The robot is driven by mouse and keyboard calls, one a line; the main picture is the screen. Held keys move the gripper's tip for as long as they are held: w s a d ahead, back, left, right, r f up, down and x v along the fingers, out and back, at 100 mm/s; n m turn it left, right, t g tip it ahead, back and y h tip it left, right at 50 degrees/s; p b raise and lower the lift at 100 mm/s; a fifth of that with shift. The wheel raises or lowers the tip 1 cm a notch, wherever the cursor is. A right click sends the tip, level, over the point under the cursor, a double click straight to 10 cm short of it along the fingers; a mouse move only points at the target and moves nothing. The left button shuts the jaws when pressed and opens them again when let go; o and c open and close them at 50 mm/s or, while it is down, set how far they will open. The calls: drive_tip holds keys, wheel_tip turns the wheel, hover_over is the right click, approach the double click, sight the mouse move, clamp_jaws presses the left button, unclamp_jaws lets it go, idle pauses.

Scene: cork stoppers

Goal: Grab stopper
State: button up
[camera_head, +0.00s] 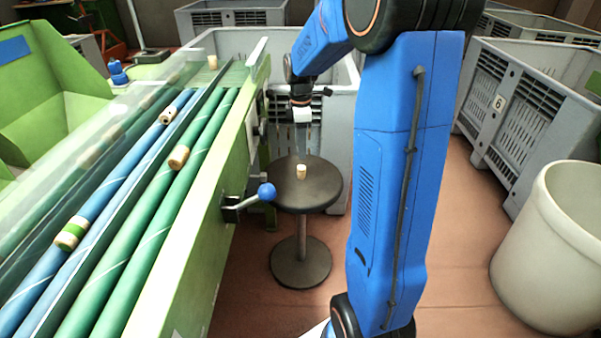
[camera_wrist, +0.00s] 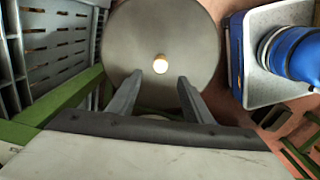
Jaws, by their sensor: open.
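A cork stopper (camera_head: 301,171) stands on a dark round stool (camera_head: 318,190) beside the green machine. In the wrist view the stopper (camera_wrist: 160,64) shows as a small pale disc near the middle of the grey round seat (camera_wrist: 190,30). My gripper (camera_head: 302,141) is above the stool, pointing down, with the stopper below it. In the wrist view its two fingers (camera_wrist: 172,82) are apart, with nothing between them. The stopper appears just beyond the fingertips and is not touched by them.
A green machine (camera_head: 245,150) with blue and green rollers stands left, with more stoppers (camera_head: 179,157) on the rollers. A blue-knobbed lever (camera_head: 266,192) juts toward the stool. Grey crates (camera_head: 535,110) stand behind and right. A white bin (camera_head: 550,250) is at right.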

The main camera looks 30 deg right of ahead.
sight(302, 167)
wheel_tip(302, 167, down, 11)
drive_tip(key=shift+s+d+r, duration=0.1)
drive_tip(key=shift+r, duration=0.1)
idle(0.4)
drive_tip(key=c, duration=1.1)
